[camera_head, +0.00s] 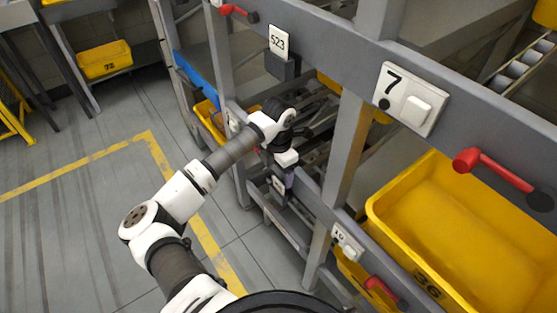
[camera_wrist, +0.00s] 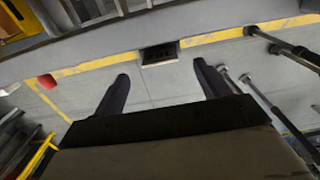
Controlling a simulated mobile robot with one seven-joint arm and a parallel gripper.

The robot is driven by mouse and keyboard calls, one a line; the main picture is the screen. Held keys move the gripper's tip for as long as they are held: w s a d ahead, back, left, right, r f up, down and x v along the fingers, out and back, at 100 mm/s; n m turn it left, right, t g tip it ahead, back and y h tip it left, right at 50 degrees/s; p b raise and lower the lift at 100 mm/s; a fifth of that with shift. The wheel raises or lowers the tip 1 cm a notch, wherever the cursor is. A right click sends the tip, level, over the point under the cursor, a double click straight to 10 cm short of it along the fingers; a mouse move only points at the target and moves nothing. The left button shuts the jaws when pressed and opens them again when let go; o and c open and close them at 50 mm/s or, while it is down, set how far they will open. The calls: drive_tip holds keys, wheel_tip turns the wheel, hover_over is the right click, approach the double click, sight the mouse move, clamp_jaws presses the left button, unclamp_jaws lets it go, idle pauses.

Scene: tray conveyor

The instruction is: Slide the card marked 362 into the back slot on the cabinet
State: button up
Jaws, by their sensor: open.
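My gripper is at the end of my arm, beside the rack's lower beam in the head view, where its fingers are hard to make out. In the wrist view my gripper (camera_wrist: 160,72) is open, with two dark fingers apart and nothing between them. A small dark holder (camera_wrist: 159,54) on the edge of a grey beam shows just beyond the fingertips, between them and apart from them. I cannot read a mark on it. A white card marked 523 (camera_head: 279,41) stands in a dark holder (camera_head: 280,68) on the upper beam. I cannot make out a card marked 362 or a cabinet.
A yellow bin (camera_head: 480,240) sits in the rack at right, near a sign marked 7 (camera_head: 408,97) and a red handle (camera_head: 490,168). Another yellow bin (camera_head: 104,60) stands at the far left. Grey floor (camera_head: 90,225) with yellow lines is clear at left.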

sight(278, 181)
drive_tip(key=shift+f+p, duration=0.5)
drive_tip(key=shift+f, duration=2.05)
drive_tip(key=c, duration=1)
drive_tip(key=shift+r, duration=0.1)
drive_tip(key=shift+c, duration=0.2)
drive_tip(key=shift+r, duration=0.1)
drive_tip(key=shift+r+p, duration=1.3)
drive_tip(key=shift+r, duration=1.05)
drive_tip(key=shift+r, duration=0.1)
drive_tip(key=shift+r+p, duration=0.8)
drive_tip(key=shift+r, duration=1.15)
